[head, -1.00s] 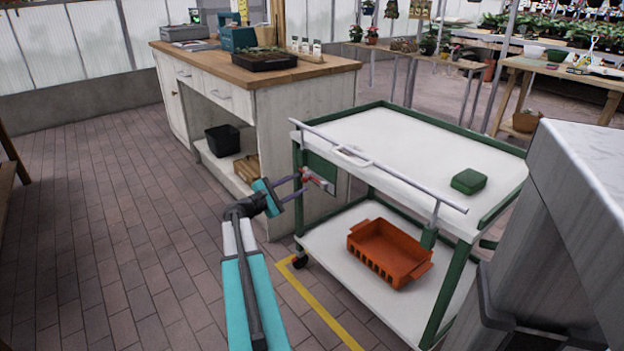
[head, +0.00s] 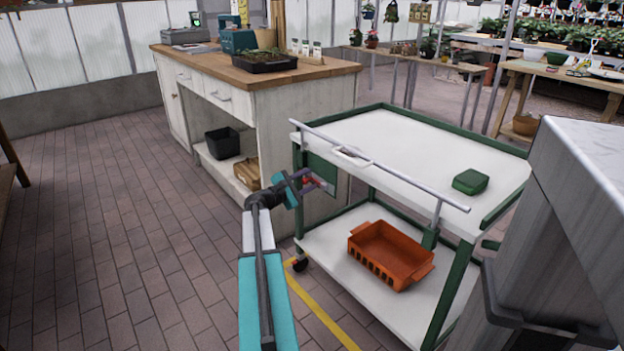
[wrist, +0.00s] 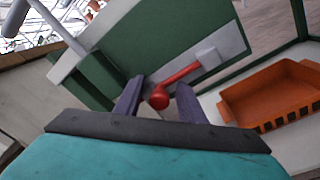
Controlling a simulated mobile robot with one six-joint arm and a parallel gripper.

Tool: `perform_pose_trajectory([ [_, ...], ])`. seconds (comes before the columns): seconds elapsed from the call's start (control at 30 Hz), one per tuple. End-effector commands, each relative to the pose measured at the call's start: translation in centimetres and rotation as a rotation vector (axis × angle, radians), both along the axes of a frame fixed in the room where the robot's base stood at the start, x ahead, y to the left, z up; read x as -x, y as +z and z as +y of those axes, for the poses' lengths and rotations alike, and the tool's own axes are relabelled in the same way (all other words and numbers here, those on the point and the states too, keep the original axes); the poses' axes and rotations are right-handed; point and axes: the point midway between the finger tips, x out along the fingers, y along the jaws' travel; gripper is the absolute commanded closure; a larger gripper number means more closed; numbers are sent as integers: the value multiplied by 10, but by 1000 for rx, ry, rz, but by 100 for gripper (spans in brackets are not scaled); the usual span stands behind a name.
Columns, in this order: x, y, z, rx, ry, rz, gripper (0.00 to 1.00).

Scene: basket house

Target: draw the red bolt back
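The red bolt (wrist: 182,74) is a bent red rod with a round knob, set in a pale grey bracket (wrist: 209,56) on the cart's green end panel (wrist: 180,30). In the head view a small part of the red bolt (head: 311,181) shows at my fingertips. My gripper (wrist: 160,84) is open, with its two dark fingers on either side of the red knob. Gaps show between the knob and both fingers. In the head view my gripper (head: 304,182) is at the left end of the cart, and its fingers partly hide the bolt.
The white and green cart (head: 400,150) has a grey handle bar (head: 400,175) above the panel. An orange crate (head: 390,255) sits on its lower shelf and a green box (head: 470,181) on top. A wooden-topped bench (head: 300,72) stands behind. The brick floor at left is clear.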

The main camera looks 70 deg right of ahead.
Motion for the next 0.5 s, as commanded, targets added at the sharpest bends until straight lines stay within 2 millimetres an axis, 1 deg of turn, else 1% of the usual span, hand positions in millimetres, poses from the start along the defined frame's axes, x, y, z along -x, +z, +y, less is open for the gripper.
perform_pose_trajectory([
  [0.03, 0, 0, 0, 0, 0, 0, 70],
  [0.17, 0, 0, 0, 0, 0, 0, 92],
  [0.2, 0, 0, 0, 0, 0, 1, 99],
  [0.37, 0, 0, 0, -2, -1, 1, 100],
  [0.5, 5, 0, 4, -2, -1, 3, 100],
])
